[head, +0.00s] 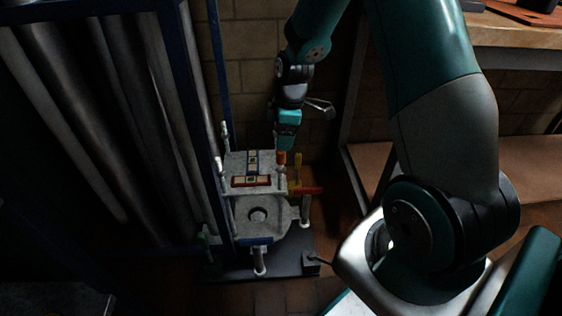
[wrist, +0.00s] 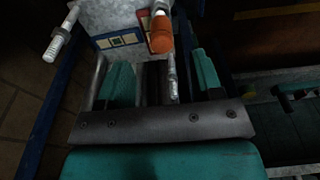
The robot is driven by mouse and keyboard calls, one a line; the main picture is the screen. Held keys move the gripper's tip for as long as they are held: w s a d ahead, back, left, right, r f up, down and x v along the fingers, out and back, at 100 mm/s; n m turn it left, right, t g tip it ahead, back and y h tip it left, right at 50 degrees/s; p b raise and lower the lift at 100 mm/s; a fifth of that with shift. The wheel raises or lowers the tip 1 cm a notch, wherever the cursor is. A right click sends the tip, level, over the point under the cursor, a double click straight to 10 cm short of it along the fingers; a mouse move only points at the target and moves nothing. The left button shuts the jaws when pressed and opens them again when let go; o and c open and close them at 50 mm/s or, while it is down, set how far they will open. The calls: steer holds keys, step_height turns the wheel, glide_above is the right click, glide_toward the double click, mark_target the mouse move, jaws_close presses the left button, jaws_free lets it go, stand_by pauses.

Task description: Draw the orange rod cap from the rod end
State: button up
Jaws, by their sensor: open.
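The orange rod cap (head: 281,158) sits upright at the right back corner of the upper grey plate, just below my gripper in the head view. In the wrist view the orange cap (wrist: 161,36) lies just beyond the fingertips, roughly centred between them. My gripper (head: 287,142) points down; its teal fingers (wrist: 163,70) stand apart with nothing between them that I can see them grip. I cannot tell whether a finger touches the cap. The rod under the cap is mostly hidden.
The grey flange plate (head: 238,165) carries small coloured label strips. Another white rod (wrist: 62,33) stands at upper left in the wrist view. A blue post (head: 219,60) rises left.

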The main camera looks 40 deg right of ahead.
mark_target(281, 154)
steer(key=f+b, duration=0.1)
steer(key=f, duration=0.1)
steer(key=f+b, duration=0.1)
steer(key=f, duration=0.1)
steer(key=f+b, duration=0.1)
steer(key=f, duration=0.1)
steer(key=shift+w+a+f, duration=0.1)
steer(key=shift+a+f, duration=0.05)
steer(key=shift+a, duration=0.15)
steer(key=c, duration=1)
